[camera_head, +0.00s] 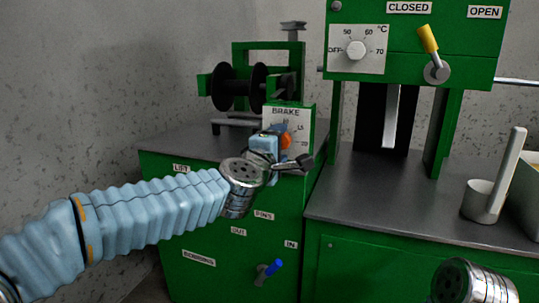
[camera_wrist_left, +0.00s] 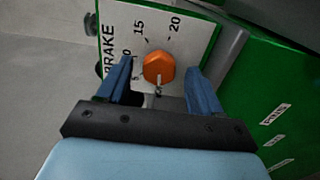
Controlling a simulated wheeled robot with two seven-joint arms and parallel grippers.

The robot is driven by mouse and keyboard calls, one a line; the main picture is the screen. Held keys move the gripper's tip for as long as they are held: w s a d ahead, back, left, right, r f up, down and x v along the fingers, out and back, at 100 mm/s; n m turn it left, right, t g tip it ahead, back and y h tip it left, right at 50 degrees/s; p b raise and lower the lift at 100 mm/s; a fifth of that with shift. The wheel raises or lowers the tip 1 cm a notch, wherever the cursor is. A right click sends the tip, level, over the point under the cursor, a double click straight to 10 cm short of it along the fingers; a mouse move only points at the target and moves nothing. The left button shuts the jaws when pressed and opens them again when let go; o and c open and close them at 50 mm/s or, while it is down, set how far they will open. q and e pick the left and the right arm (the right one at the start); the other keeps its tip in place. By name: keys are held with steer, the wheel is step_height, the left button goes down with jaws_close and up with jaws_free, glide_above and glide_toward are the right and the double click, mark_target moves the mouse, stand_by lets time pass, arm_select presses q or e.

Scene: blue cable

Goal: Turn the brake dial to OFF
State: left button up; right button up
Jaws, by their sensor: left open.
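The brake dial is an orange knob (camera_head: 285,139) on a white panel marked BRAKE (camera_head: 276,117), on the green machine. In the left wrist view the orange knob (camera_wrist_left: 158,67) lies between the two blue fingers of my open left gripper (camera_wrist_left: 160,66), with a gap on each side. The white panel (camera_wrist_left: 190,45) shows 15 and 20 beside the knob; lower marks are partly hidden. I cannot read the dial's setting clearly. In the head view my left gripper (camera_head: 297,162) is in front of the panel and covers its lower part. My right gripper is out of view.
A black spool (camera_head: 223,88) is mounted behind the brake panel. To the right, a white temperature dial (camera_head: 357,50) and a yellow-handled lever (camera_head: 428,40) are on a taller green machine. A grey cup (camera_head: 478,200) stands on the right counter (camera_head: 400,205). A blue-handled lever (camera_head: 269,269) is low down.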

arm_select(q)
steer(key=v, duration=1.2)
steer(key=shift+s, duration=0.35)
steer(key=shift+a, duration=0.15)
steer(key=w+a+f+m+g+y, duration=0.1)
steer(key=w+f+m+g, duration=0.15)
steer(key=f, duration=0.95)
steer(key=w+a+f+m+g+y, duration=0.1)
steer(key=w+f+m+g, duration=0.2)
steer(key=f, duration=1)
steer(key=s+a+f+m+g, duration=0.1)
steer(key=s+a+f+g, duration=0.1)
steer(key=f, duration=0.8)
steer(key=s+a+f+m+g, duration=0.1)
steer(key=s+f+m+g, duration=0.1)
steer(key=f, duration=0.9)
steer(key=s+a+f+m+g, duration=0.15)
steer(key=s+f+g, duration=0.25)
steer(key=s+f, duration=0.55)
steer(key=s+a+f+m+g, duration=0.1)
steer(key=s+f+m+g, duration=0.2)
steer(key=s+f, duration=0.6)
step_height(320, 180, up, 13)
steer(key=p, duration=1.3)
steer(key=shift+s+h, duration=0.3)
steer(key=shift+s, duration=0.1)
